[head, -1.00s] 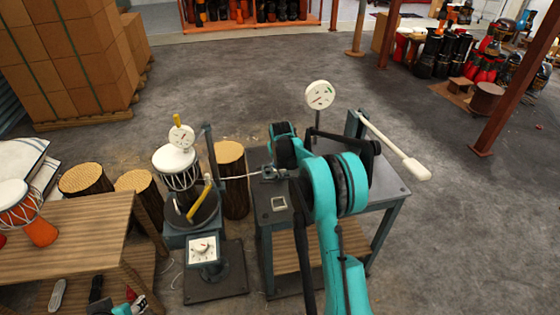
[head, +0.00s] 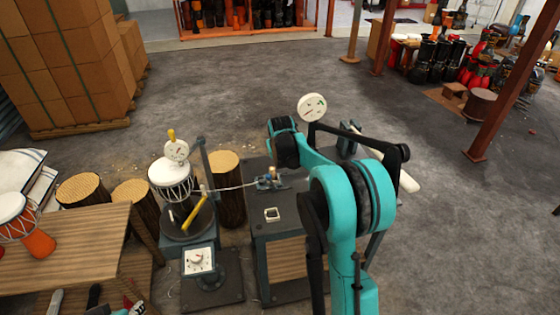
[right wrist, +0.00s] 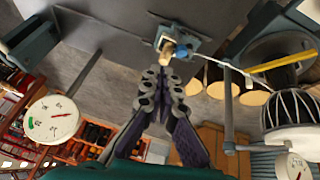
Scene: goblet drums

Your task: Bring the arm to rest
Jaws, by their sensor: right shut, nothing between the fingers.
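My right arm (head: 345,210) reaches over the dark metal worktable (head: 290,230) in the head view; its gripper is hidden there behind my arm's links. In the right wrist view my right gripper (right wrist: 160,82) is shut and empty. Its fingertips point at a small clamp (right wrist: 178,44) with a blue knob and a tan piece, and appear apart from it. The clamp (head: 268,181) also shows on the worktable in the head view, with a pale cord running from it towards the goblet drum (head: 172,180) on the stand.
A round dial (head: 312,107) stands at the worktable's back, near a lever with a white handle (head: 409,184). A yellow-handled tool (head: 194,209) leans on the drum stand (head: 212,290). A wooden bench (head: 70,245) is at left. Open floor (head: 460,235) lies at right.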

